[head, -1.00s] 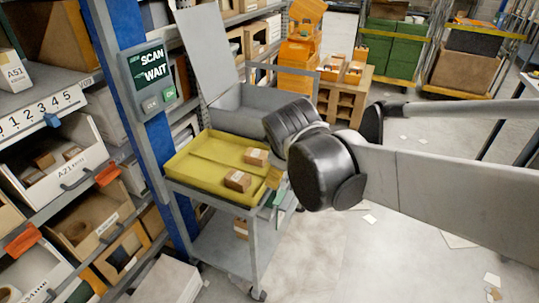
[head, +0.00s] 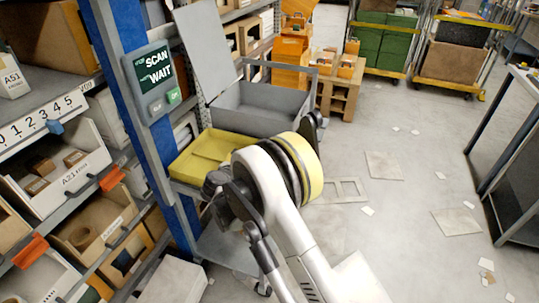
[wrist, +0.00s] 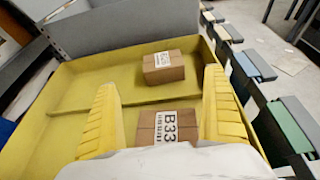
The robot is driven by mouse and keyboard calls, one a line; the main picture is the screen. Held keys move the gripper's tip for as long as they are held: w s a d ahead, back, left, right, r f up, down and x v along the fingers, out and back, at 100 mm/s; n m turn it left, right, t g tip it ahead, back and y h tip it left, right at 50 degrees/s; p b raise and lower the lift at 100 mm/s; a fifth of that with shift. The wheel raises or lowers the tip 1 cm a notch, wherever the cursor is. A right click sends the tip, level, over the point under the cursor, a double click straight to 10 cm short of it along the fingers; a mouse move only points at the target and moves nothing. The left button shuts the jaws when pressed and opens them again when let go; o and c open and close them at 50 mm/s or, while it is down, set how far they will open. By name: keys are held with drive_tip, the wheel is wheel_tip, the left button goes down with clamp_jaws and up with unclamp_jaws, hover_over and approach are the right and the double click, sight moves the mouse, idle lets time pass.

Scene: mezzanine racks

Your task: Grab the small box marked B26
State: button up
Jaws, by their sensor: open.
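In the wrist view my gripper (wrist: 160,88) is open, its two yellow fingers spread over a yellow tray (wrist: 70,108). A small brown box marked B33 (wrist: 172,128) lies low in the picture, between the fingers and partly hidden by the gripper's body. A second small brown box (wrist: 163,70) lies farther off, beyond the fingertips and near the tray's far wall. Its white label is too small to read surely. In the head view the tray (head: 205,148) shows on the cart, but my arm hides both boxes and the fingers.
A grey open bin (head: 262,102) stands behind the tray on the cart. A blue rack post with a SCAN WAIT panel (head: 153,75) and shelves of bins (head: 70,160) stand at the left. Open floor (head: 400,220) lies to the right.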

drive_tip(key=shift+w+f, duration=0.25)
drive_tip(key=shift+f, duration=0.05)
drive_tip(key=b+x, duration=0.2)
drive_tip(key=x, duration=0.3)
drive_tip(key=b+x, duration=0.1)
drive_tip(key=x, duration=0.1)
drive_tip(key=b+x, duration=0.1)
drive_tip(key=x, duration=0.2)
drive_tip(key=shift+w+d+r+b, duration=0.1)
drive_tip(key=shift+d+r+b, duration=0.05)
drive_tip(key=shift+d+b, duration=0.25)
drive_tip(key=shift+r, duration=0.15)
drive_tip(key=shift+c, duration=0.3)
drive_tip(key=c, duration=1.2)
